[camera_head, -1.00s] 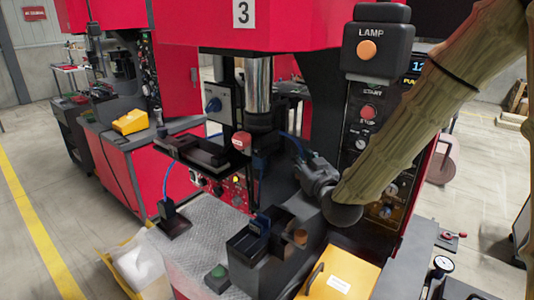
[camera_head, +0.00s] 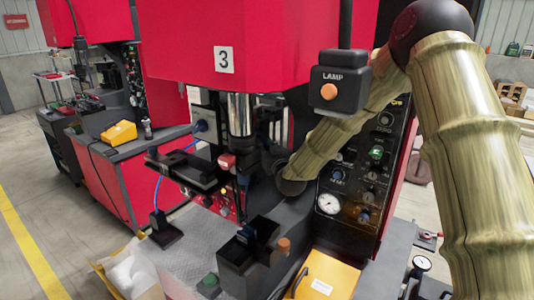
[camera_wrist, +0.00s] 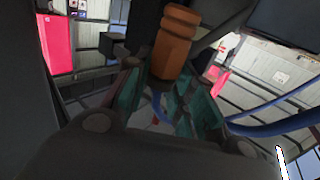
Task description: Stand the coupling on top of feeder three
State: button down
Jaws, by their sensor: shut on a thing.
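In the wrist view, the orange-brown ribbed coupling (camera_wrist: 176,38) stands out between the teal finger pads of my gripper (camera_wrist: 166,76). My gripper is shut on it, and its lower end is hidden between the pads. In the head view, my gripper is dark and mostly hidden among the dark parts beside the press column; the coupling cannot be made out there. A red machine (camera_head: 180,50) with a white number 3 plate (camera_head: 224,60) stands in front of me. I cannot tell which part is the feeder top.
A black lamp box (camera_head: 338,82) hangs close to my arm. A black bracket (camera_head: 180,172) juts out left. Open floor lies at far left.

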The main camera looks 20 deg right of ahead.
jog(key=shift+w+d+f+p, duration=0.3)
jog(key=shift+w+f+p, duration=0.35)
jog(key=shift+f, duration=0.1)
jog(key=shift+s+a+f+p, duration=0.1)
jog(key=shift+s+f+p, duration=0.1)
jog(key=shift+f+p, duration=0.35)
jog(key=shift+w+a+f, duration=0.1)
jog(key=shift+w+f, duration=0.1)
jog(key=shift+f, duration=0.5)
jog(key=shift+s, duration=0.1)
jog(key=shift+f, duration=0.15)
jog(key=c, duration=1.2)
grip_release()
